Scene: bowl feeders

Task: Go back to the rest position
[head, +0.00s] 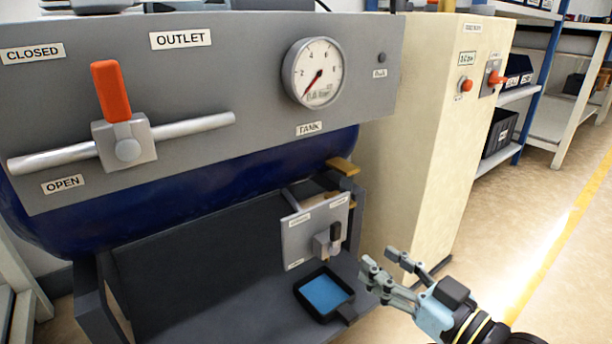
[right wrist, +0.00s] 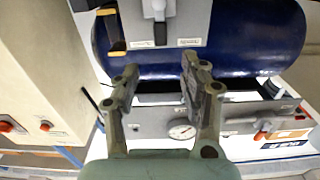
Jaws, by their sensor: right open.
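My right gripper (head: 378,259) is open and empty. In the head view it is at the lower right, right of a small dark tray (head: 348,313) with a blue inside and in front of the cream cabinet. In the right wrist view its two fingers (right wrist: 158,72) stand apart with nothing between them; the blue tank and grey panel show beyond. A small grey valve plate (head: 297,245) with a black handle (head: 335,232) is above the tray, apart from the gripper. My left gripper is not in view.
The grey panel (head: 240,60) carries an upright orange outlet lever (head: 110,90) and a round gauge (head: 314,73). The blue tank (head: 200,170) is below it. The cream cabinet (head: 425,130) has a red switch (head: 495,78). Open floor (head: 530,210) lies to the right.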

